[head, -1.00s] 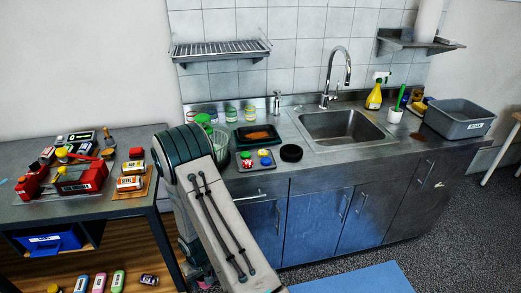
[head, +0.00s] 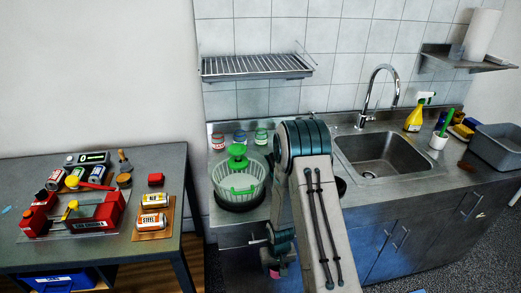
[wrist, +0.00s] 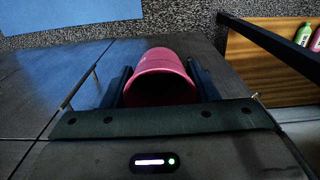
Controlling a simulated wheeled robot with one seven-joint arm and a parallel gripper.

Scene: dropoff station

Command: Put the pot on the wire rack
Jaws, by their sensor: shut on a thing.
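The wire rack (head: 255,67) is a metal shelf of thin bars on the tiled wall above the left part of the counter. Its top looks empty. A pink pot (wrist: 161,72) sits between the two dark fingers of my gripper (wrist: 160,84) in the wrist view. The gripper is shut on it, in front of the cabinet doors and above the floor. In the head view, my arm hides most of the gripper, and only a small pink bit of the pot (head: 274,273) shows low beside the arm.
A green and white basket (head: 238,182) stands on the counter below the rack, with small jars (head: 240,138) behind it. The sink (head: 375,153) and tap (head: 378,90) are to the right. A cluttered side table (head: 165,165) is at left. My arm covers part of the counter.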

